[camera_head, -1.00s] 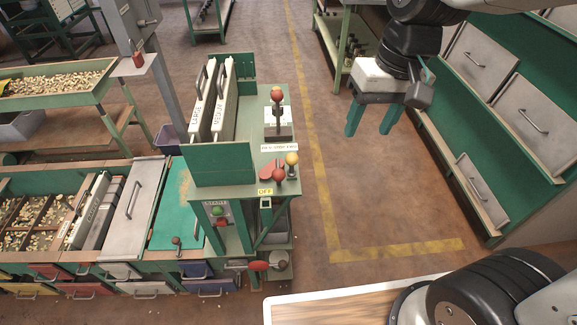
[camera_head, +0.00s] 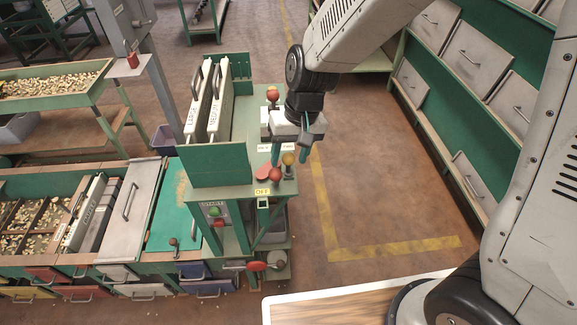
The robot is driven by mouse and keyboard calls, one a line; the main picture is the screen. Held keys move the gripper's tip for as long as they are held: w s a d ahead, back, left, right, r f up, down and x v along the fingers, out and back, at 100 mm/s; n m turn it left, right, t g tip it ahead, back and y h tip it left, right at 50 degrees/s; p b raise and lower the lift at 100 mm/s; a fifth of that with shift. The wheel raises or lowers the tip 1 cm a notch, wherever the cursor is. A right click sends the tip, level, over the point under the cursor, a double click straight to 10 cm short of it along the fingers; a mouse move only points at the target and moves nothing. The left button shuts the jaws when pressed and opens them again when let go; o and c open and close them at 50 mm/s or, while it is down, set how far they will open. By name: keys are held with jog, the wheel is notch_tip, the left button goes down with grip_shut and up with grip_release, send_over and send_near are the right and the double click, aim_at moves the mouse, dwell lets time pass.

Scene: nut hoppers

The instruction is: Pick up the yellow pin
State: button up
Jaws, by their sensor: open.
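The yellow pin (camera_head: 288,159) shows as a yellow ball-topped knob on the green control stand (camera_head: 222,191), just behind a red ball knob (camera_head: 276,174). My gripper (camera_head: 290,156) points down over the stand, with its two green fingers apart. In the picture the yellow ball lies between the fingertips. I cannot tell the height of the fingertips relative to the ball. The lower part of the pin is mostly hidden by the red knob.
A red-topped lever (camera_head: 272,93) stands just behind my gripper. Labelled upright plates (camera_head: 215,100) rise at the stand's left. A hopper table with nuts (camera_head: 30,222) is at the left. Grey-doored cabinets (camera_head: 465,120) line the right. The floor between is clear.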

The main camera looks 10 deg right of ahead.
jog(key=shift+a+f, duration=0.2)
jog(key=shift+f, duration=0.6)
jog(key=c, duration=1.1)
jog(key=shift+o, duration=0.2)
jog(key=shift+r, duration=0.1)
